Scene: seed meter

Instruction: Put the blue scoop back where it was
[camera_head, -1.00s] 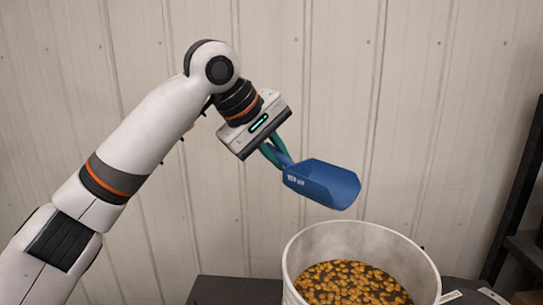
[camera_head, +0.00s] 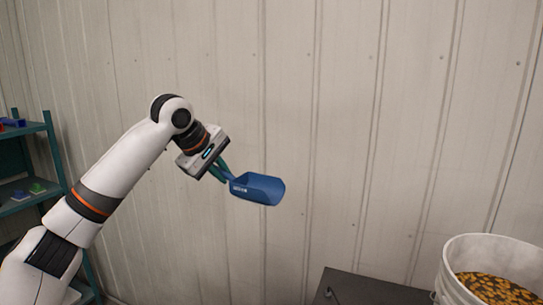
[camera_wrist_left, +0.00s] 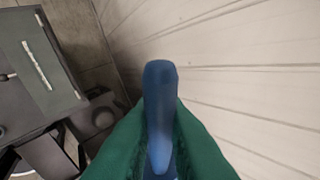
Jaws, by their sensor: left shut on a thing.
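The blue scoop (camera_head: 258,188) hangs in the air in front of the wall, its open bowl pointing right in the head view. My left gripper (camera_head: 221,171) has green fingers and is shut on the scoop's handle. In the left wrist view the blue handle (camera_wrist_left: 160,110) stands between the two green fingers (camera_wrist_left: 160,135). The scoop's bowl is hidden in that view. My right gripper is not in view.
A white bucket (camera_head: 455,262) of yellow-brown pieces stands at the lower right, by a dark surface (camera_head: 365,289). A teal shelf (camera_head: 30,128) with small blue and green items stands at the far left. The pale ribbed wall (camera_head: 340,120) fills the background.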

